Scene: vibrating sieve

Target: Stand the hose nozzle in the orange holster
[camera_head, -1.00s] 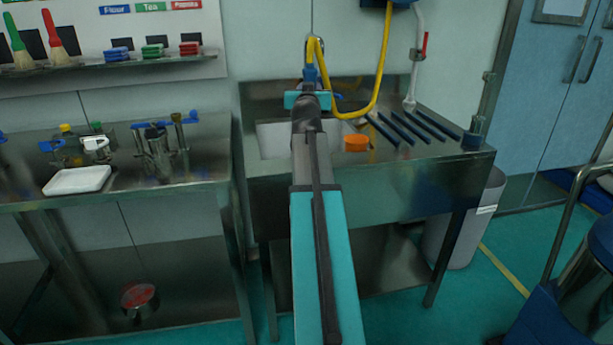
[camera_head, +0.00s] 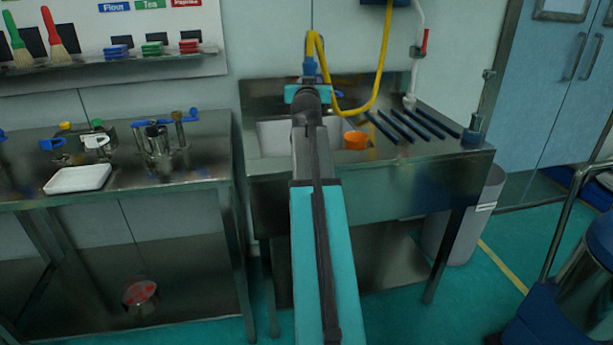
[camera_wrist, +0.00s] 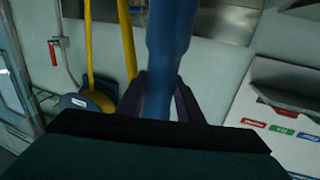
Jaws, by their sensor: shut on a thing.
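The blue hose nozzle (camera_wrist: 172,30) runs between the two dark fingers of my gripper (camera_wrist: 163,100), which is shut on it. In the head view a blue part of the nozzle (camera_head: 309,68) shows just beyond my wrist, above the sink, with the yellow hose (camera_head: 383,55) looping from it. My arm hides the fingers there. The orange holster (camera_head: 356,140), a short round cup, stands on the sink counter right of my arm, lower than and apart from the nozzle. Its inside is hard to make out.
The steel sink basin (camera_head: 272,139) lies behind my arm. Several dark blue bars (camera_head: 410,127) lie on the drainboard right of the holster. A white pipe (camera_head: 413,75) rises at the back wall. A side table (camera_head: 115,185) with a white tray stands left.

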